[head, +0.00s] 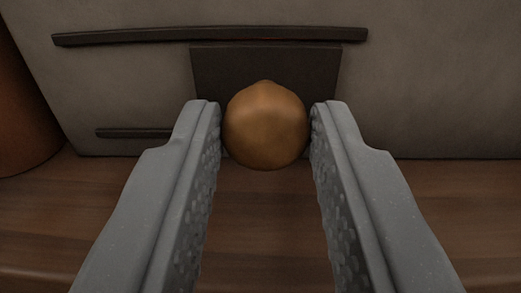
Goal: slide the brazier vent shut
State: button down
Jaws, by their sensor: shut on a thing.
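The brazier vent shows in the head view as a dark sliding plate (265,66) on a grey brazier wall (440,70). A round tan knob (265,125) stands out from the plate. My gripper (265,120) is shut on the knob, with one grey finger on each side of it. A long dark upper rail (120,37) runs along the plate's top edge and reaches well to the left. A shorter lower rail (140,133) shows at left; the rest of it is hidden behind my left finger and the knob. I see no opening uncovered in the wall.
The brazier stands on a brown wooden surface (265,230). A rounded orange-brown vessel (25,110) stands close at the far left edge, partly cut off. The wooden surface at right is clear.

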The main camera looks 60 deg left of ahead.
jog(key=shift+d, duration=0.15)
jog(key=c, duration=1.1)
grip_release()
jog(key=shift+w, duration=0.15)
jog(key=shift+c, duration=0.2)
jog(key=p+v, duration=0.2)
jog(key=v, duration=1.1)
jog(key=shift+d, duration=0.35)
